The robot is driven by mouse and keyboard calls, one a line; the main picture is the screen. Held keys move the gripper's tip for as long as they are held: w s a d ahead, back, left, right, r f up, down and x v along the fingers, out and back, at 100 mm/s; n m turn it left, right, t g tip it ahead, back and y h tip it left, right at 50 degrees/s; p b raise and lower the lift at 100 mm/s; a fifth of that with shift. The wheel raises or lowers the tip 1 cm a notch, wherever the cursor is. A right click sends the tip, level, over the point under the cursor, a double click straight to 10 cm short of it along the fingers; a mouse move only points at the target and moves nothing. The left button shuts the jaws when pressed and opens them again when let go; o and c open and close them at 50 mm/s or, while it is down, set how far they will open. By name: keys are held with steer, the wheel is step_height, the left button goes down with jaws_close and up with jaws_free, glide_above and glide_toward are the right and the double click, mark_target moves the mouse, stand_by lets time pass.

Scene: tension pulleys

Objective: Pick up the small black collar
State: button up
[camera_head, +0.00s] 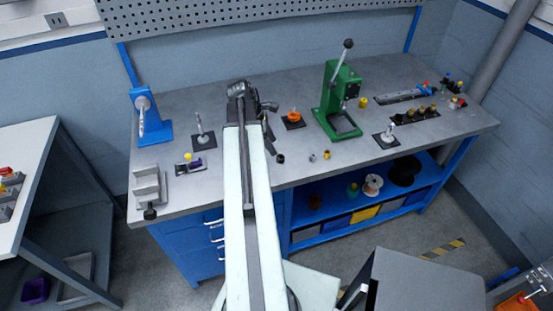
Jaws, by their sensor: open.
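The small black collar (281,158) sits on the grey workbench near its front edge, just right of my arm. My gripper (271,130) is at the far end of my pale arm, above the bench and a little behind and left of the collar in the picture. It is dark, open and seems empty, and it is apart from the collar. My arm partly hides the gripper and the bench behind it.
An orange part on a black pad (293,119) lies behind. A green press (338,100) stands at right, a blue stand (147,118) at left.

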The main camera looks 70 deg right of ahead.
mark_target(278, 157)
steer(key=shift+w+b+x, duration=0.2)
steer(key=shift+b+x, duration=0.75)
steer(key=shift+x, duration=0.45)
steer(key=b+x, duration=0.4)
steer(key=shift+s+f, duration=0.2)
steer(key=shift+f, duration=0.1)
steer(key=shift+r, duration=0.2)
jaws_close()
